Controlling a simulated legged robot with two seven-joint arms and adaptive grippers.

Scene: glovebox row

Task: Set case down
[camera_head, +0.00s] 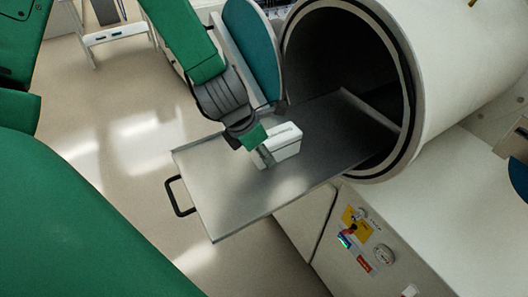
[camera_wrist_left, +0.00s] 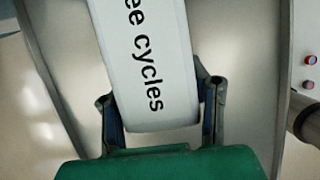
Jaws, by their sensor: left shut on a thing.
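The white case (camera_head: 278,143) is over the metal tray (camera_head: 225,200) that slides out of the round chamber. It also shows in the left wrist view (camera_wrist_left: 145,60), where its top carries dark lettering that reads "ee cycles". My left gripper (camera_head: 265,158) has its fingers on either side of the case, and the left wrist view shows both fingers (camera_wrist_left: 160,115) closed against it. The case looks at or just above the tray surface; I cannot tell whether it touches. My right gripper is not in view.
The round chamber opening (camera_head: 340,75) is at the tray's inner end, with a teal door (camera_head: 252,45) swung open beside it. A black handle (camera_head: 178,196) is at the tray's outer end. The tray's outer half is bare.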

